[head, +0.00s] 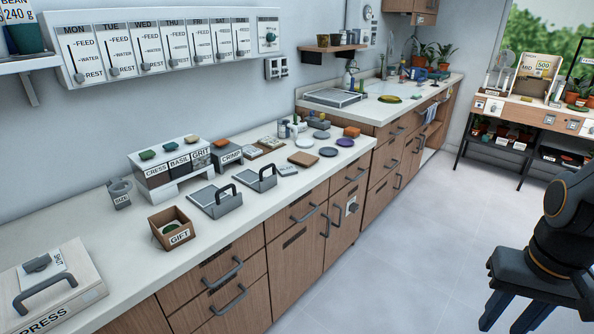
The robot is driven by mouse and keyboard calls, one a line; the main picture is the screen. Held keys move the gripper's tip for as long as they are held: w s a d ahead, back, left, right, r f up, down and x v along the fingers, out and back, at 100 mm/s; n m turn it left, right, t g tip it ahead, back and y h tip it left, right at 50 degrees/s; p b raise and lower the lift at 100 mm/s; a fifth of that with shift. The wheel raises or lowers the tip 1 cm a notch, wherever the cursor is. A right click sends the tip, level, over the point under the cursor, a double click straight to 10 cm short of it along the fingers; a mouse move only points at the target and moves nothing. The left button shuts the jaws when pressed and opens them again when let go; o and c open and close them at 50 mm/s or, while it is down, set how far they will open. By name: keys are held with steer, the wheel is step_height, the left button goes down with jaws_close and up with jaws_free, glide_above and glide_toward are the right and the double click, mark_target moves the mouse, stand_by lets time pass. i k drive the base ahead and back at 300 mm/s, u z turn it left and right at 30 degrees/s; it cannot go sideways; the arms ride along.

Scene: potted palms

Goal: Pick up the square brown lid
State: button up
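A flat, square brown lid (303,158) with rounded corners lies on the white counter, right of the middle of its row of small things. Nothing covers it. Round dark lids lie just behind and to the right of it, close by. My gripper (518,312) is at the bottom right corner, over the floor and far from the lid. Its dark fingers point down and stand apart with floor showing between them; their tips are partly cut off by the frame edge. I see nothing held.
Open floor (400,270) lies in front of the counter.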

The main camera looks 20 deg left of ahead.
mark_target(306, 160)
steer(key=k, duration=0.2)
steer(key=u, duration=1)
steer(key=i, duration=0.95)
steer(key=u, duration=0.65)
steer(key=k, duration=0.1)
steer(key=z, duration=1.35)
steer(key=i, duration=1.6)
